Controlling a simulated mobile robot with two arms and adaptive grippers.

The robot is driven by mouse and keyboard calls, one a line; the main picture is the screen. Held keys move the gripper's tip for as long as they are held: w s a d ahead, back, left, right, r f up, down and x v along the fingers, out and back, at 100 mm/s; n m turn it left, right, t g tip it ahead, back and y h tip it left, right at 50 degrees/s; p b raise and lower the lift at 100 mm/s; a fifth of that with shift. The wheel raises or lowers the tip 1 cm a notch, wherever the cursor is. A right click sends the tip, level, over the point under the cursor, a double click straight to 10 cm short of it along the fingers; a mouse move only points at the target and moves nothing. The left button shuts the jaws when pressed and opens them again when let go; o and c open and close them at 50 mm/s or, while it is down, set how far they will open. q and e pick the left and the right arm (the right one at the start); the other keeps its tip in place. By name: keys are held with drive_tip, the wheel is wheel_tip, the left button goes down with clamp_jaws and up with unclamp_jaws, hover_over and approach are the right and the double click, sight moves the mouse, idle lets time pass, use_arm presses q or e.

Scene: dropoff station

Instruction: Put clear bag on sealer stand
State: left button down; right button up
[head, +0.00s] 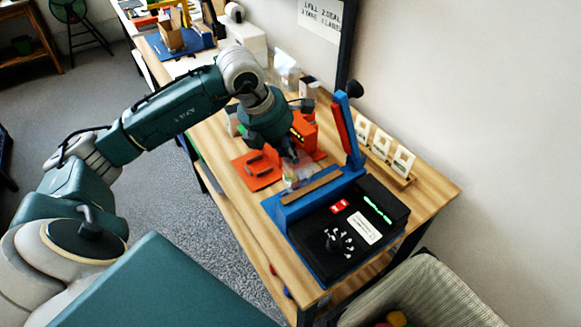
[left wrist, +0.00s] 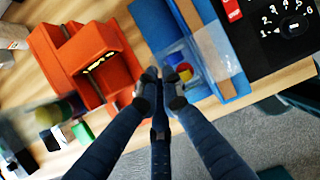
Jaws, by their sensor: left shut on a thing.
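The clear bag (left wrist: 213,55) shows in the left wrist view as a see-through sheet with small red, yellow and blue items inside. It lies over the edge of the blue and black sealer (left wrist: 262,36) and across its brown strip. In the head view, the bag (head: 299,177) hangs beside the sealer (head: 372,213), whose blue arm is raised. My left gripper (left wrist: 160,88) is shut on the bag's edge at the sealer's side; in the head view the gripper (head: 291,160) partly hides the bag. My right gripper is not in view.
An orange holder (left wrist: 100,55) stands close beside the gripper, with its flat plate (head: 258,170) on the wooden table (head: 433,193). A wooden rack of white cards (head: 383,148) is behind the sealer. A bin (head: 440,290) stands at the front right.

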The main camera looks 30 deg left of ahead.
use_arm(q)
drive_tip(key=shift+f, duration=0.9)
wheel_tip(320, 180, down, 4)
drive_tip(key=shift+p, duration=0.5)
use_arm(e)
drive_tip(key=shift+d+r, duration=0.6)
use_arm(q)
drive_tip(key=shift+f, duration=0.1)
drive_tip(key=c, duration=1.9)
unclamp_jaws()
drive_tip(key=shift+c, duration=0.2)
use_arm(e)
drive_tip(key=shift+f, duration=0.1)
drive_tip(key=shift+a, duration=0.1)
